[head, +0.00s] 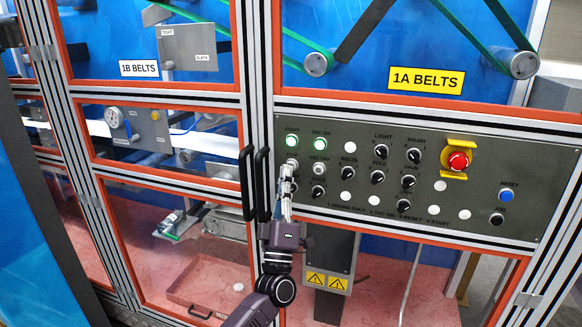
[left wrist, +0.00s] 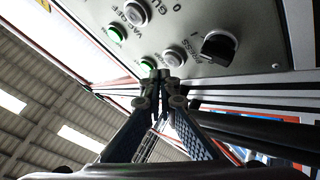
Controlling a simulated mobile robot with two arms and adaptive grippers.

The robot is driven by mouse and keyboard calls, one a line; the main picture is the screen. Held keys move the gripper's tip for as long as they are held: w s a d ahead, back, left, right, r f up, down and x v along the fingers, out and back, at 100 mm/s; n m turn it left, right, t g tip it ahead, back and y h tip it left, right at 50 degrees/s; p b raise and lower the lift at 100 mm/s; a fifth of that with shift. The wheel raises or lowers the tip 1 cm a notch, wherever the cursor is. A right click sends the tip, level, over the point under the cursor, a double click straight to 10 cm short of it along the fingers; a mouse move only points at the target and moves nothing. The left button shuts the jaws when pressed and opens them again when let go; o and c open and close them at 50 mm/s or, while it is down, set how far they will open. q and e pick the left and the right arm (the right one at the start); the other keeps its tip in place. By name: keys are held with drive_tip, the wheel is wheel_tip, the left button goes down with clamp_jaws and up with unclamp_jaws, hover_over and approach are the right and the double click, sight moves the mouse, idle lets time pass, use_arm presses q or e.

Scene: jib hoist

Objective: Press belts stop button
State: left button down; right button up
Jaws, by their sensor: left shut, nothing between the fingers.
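The grey control panel (head: 420,215) carries a pale button (head: 292,163) in its left column, under the green START button (head: 291,141); its label is partly covered and I cannot read it surely. My left gripper (head: 287,172) is shut and empty, its tips pointing up at the panel close to this pale button. In the left wrist view the closed fingertips (left wrist: 162,77) appear just beside the pale button (left wrist: 174,57) and the green button (left wrist: 147,65). I cannot tell whether they touch. A BELTS knob (head: 347,173) sits to the right. My right gripper is not in view.
The VAC OFF button (head: 319,168) and a black knob (head: 318,191) are close to the gripper. Black door handles (head: 262,184) stand just left of it. A red emergency button (head: 458,161) and a blue RESET button (head: 505,196) are farther right.

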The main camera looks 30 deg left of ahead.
use_arm(q)
drive_tip(key=shift+w, duration=0.15)
drive_tip(key=shift+w+a+b, duration=0.1)
drive_tip(key=shift+w+b, duration=0.2)
drive_tip(key=shift+w+a+b, duration=0.1)
drive_tip(key=shift+w+b, duration=0.3)
idle(0.8)
drive_tip(key=shift+s, duration=0.15)
drive_tip(key=shift+s+d+p, duration=0.2)
drive_tip(key=shift+s+p, duration=0.25)
drive_tip(key=shift+s, duration=0.25)
drive_tip(key=s+p, duration=0.1)
drive_tip(key=s, duration=0.1)
drive_tip(key=s+d+p, duration=0.1)
drive_tip(key=s, duration=0.2)
drive_tip(key=shift+d, duration=0.1)
idle(0.3)
